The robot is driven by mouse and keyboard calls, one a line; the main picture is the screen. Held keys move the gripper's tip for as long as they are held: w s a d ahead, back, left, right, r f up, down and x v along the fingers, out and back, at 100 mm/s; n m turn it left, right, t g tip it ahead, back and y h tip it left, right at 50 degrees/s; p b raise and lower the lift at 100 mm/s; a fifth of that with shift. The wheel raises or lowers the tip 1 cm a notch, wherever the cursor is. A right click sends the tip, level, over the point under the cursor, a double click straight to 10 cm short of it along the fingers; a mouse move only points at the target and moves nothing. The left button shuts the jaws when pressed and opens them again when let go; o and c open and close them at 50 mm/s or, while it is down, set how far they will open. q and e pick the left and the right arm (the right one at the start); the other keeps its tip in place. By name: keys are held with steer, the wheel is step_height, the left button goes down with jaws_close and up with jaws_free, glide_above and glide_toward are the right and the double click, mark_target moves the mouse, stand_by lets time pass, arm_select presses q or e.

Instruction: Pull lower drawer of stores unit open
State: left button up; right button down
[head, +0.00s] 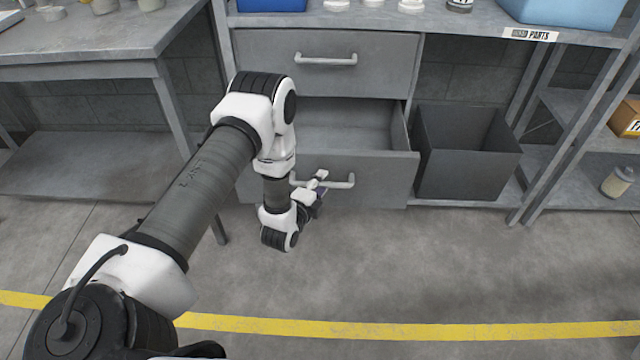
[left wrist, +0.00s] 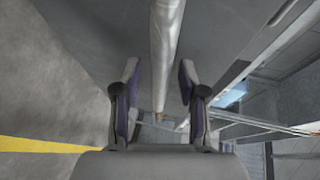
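The lower drawer (head: 375,180) of the grey stores unit stands partly out, with its empty-looking inside visible behind its front. Its bar handle (head: 342,184) is partly hidden by my left gripper (head: 316,188), which is at the handle's left part. In the left wrist view, the handle bar (left wrist: 164,50) runs between the two parted fingers of my left gripper (left wrist: 157,85). Gaps show on both sides of the bar, wider on the left. My right gripper is not in view.
The closed upper drawer (head: 325,62) is above. An open grey bin (head: 467,165) stands right of the lower drawer. A workbench (head: 90,45) is at left, and a shelf with a bottle (head: 618,181) at right. The floor in front is clear, with a yellow line (head: 400,328).

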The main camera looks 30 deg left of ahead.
arm_select(q)
steer(key=v, duration=1.2)
